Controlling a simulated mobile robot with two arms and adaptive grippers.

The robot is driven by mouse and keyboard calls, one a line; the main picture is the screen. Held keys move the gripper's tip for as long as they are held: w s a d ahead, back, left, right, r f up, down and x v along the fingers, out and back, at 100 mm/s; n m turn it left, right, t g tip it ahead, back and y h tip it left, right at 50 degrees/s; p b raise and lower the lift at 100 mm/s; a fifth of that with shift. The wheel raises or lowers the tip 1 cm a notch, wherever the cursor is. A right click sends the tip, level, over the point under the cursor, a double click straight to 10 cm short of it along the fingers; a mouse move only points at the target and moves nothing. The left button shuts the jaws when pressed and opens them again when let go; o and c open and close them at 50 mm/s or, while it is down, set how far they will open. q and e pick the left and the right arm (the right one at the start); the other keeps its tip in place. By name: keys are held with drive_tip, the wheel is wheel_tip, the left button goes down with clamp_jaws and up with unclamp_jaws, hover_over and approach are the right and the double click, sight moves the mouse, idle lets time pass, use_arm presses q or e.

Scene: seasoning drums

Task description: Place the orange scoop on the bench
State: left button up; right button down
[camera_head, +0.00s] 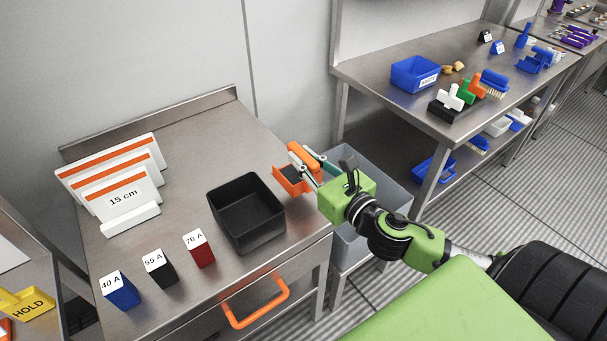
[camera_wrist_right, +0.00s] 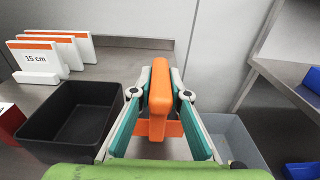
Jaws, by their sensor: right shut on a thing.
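The orange scoop (camera_head: 289,180) is at the right edge of the steel bench (camera_head: 190,125), next to the black bin. My right gripper (camera_head: 303,160) is shut on the scoop's handle. In the right wrist view the scoop's orange handle (camera_wrist_right: 160,85) stands between the two teal fingers of the gripper (camera_wrist_right: 160,105). The scoop's pan is partly hidden behind the fingers there. I cannot tell whether the scoop touches the bench top. My left gripper is not in view.
A black bin (camera_head: 222,218), labelled blocks (camera_head: 160,268) and white boards (camera_head: 122,196) stand on the bench. A grey bin (camera_head: 392,188) is below, right of the bench. A second bench (camera_head: 385,108) with a blue bin (camera_head: 414,75) and brushes stands behind. The bench's back middle is clear.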

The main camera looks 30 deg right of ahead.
drive_tip(key=shift+w+d+f, duration=0.25)
drive_tip(key=shift+w+f, duration=0.25)
drive_tip(key=shift+f, duration=0.2)
drive_tip(key=shift+w+d+f, duration=0.2)
drive_tip(key=shift+w+f, duration=0.15)
drive_tip(key=shift+f, duration=0.15)
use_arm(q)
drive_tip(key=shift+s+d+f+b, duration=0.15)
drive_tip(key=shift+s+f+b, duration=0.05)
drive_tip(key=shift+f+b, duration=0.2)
use_arm(e)
drive_tip(key=shift+w+d+f, duration=0.1)
drive_tip(key=shift+w+f, duration=0.1)
drive_tip(key=shift+f, duration=1.6)
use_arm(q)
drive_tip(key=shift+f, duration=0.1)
use_arm(e)
drive_tip(key=c, duration=1.9)
unclamp_jaws()
drive_tip(key=shift+f, duration=0.1)
